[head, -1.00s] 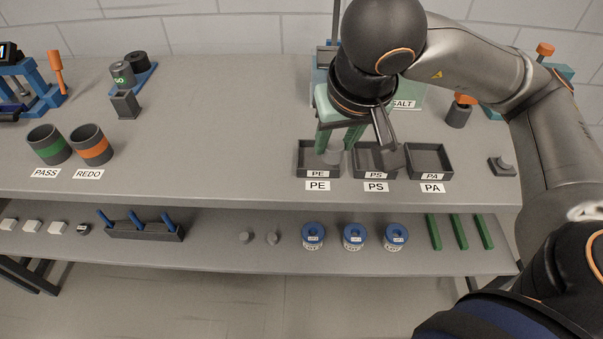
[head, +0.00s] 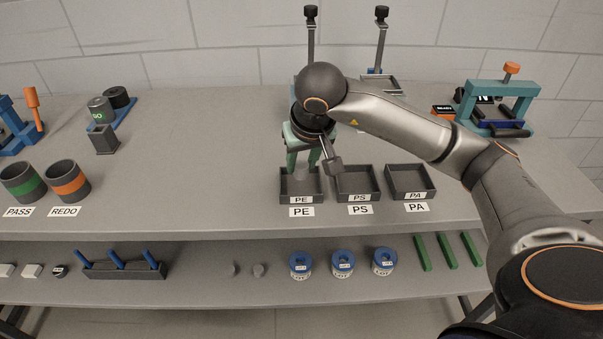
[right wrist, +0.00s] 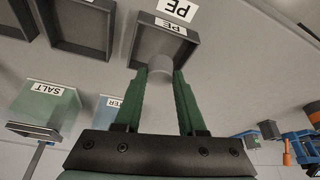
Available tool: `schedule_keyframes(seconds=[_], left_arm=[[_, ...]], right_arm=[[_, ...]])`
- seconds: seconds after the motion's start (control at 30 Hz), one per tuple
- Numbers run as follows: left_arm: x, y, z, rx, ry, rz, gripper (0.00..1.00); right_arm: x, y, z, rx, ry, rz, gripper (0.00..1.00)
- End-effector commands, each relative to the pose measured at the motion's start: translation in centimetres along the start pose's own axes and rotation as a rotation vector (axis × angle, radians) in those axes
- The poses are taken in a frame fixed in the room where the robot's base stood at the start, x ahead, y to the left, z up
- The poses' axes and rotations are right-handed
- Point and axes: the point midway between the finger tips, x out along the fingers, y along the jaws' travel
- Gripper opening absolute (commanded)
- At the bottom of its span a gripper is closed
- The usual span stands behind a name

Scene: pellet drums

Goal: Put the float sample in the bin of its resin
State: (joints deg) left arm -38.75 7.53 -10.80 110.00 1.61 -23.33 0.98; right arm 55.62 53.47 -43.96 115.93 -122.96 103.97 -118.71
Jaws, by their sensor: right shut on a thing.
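My right gripper (head: 303,168) is shut on a small pale grey cylinder, the sample (right wrist: 160,63), at its green fingertips. It hangs over the PE bin (head: 284,199), a dark open tray; the right wrist view shows the tray (right wrist: 140,45) just beyond the fingertips. I cannot tell whether the sample touches the bin floor. The PS bin (head: 358,182) and PA bin (head: 411,179) stand to its right, both seeming empty. My left gripper is out of view.
PASS (head: 22,181) and REDO cups (head: 68,180) stand at the left. The SALT tank (right wrist: 45,105) and a second tank stand behind the bins. A teal press (head: 500,105) is at the back right. The lower shelf holds blue-lidded jars (head: 343,263) and green bars (head: 447,250).

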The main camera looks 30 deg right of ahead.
Motion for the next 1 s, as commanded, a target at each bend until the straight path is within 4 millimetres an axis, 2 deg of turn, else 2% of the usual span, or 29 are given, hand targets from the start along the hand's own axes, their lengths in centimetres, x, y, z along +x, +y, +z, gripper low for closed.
schedule_keyframes(seconds=[0.17, 0.4, 0.8, 0.83, 0.93, 1.0], left_arm=[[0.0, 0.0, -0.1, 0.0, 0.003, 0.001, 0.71], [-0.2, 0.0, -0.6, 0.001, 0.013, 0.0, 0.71], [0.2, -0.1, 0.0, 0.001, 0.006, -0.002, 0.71], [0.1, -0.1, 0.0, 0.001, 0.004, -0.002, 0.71], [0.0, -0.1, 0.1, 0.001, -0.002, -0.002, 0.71], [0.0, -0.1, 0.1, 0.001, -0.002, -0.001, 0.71]], right_arm=[[1.8, 0.3, -0.4, 0.001, -0.004, 0.002, 0.0], [4.2, 0.2, 0.7, -0.001, -0.002, 0.0, 0.0], [4.8, 0.2, 0.9, -0.001, 0.0, 0.0, 0.0], [4.7, 0.2, 0.9, 0.0, 0.0, 0.0, 0.41], [4.6, 0.2, 0.9, 0.0, 0.0, 0.0, 0.52], [4.6, 0.2, 0.9, 0.0, 0.0, 0.0, 0.52]])
